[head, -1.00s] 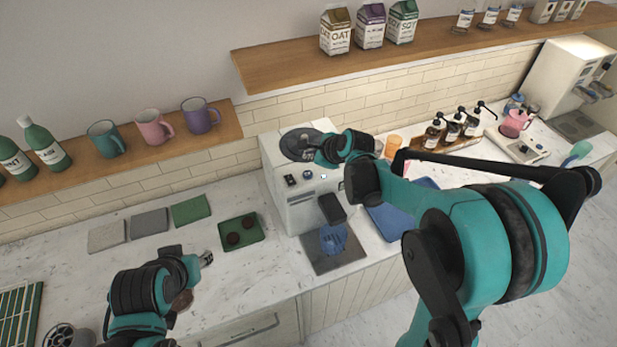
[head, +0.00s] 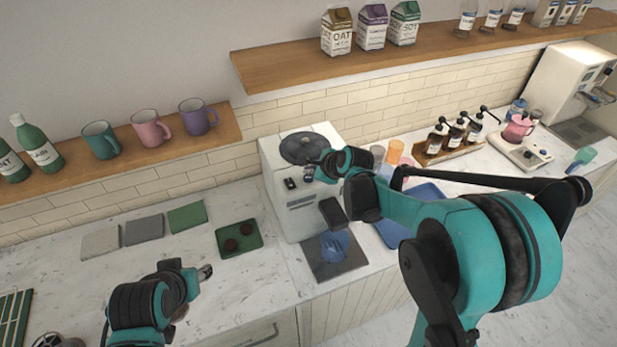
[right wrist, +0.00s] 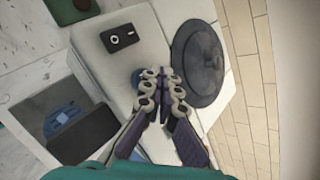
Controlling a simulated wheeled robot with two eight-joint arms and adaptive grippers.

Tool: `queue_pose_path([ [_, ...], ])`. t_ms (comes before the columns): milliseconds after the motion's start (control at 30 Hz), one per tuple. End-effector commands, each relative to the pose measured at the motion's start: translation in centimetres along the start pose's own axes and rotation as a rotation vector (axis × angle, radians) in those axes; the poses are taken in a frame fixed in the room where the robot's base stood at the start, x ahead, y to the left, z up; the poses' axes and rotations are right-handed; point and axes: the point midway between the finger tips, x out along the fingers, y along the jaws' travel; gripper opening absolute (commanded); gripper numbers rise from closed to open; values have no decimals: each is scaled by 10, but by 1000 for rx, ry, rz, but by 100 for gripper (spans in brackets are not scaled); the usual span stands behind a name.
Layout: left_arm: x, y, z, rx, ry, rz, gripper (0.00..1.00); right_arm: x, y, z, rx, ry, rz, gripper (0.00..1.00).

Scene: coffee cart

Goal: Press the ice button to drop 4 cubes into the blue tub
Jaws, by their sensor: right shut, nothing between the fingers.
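The white ice machine (head: 300,215) stands on the counter with a dark round lid on top. Its black panel (head: 290,183) is on the upper front, and it also shows in the right wrist view (right wrist: 120,36). The blue tub (head: 335,246) sits on a dark tray below the black spout (head: 332,213); its contents are too small to make out. My right gripper (right wrist: 158,76) is shut and empty, its tips close to the machine's upper front, right of the panel; contact is unclear. The fingers partly hide that area. My left gripper (head: 205,272) hangs over the left counter.
A green tray (head: 239,239) with two dark round items lies left of the machine, beside folded cloths (head: 143,229). A blue tray (head: 390,233) and pump bottles (head: 456,133) are to the right. Mugs and cartons stand on shelves above.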

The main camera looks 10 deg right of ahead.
Motion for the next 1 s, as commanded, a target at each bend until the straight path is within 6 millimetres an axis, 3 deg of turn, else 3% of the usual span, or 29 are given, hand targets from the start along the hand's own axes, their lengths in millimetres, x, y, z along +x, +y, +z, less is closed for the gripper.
queue_pose_path([
  [1000, 6, 0, 5, 0, 0, 0, 40, 5, 4, -4, 0, 0, 0, 0],
])
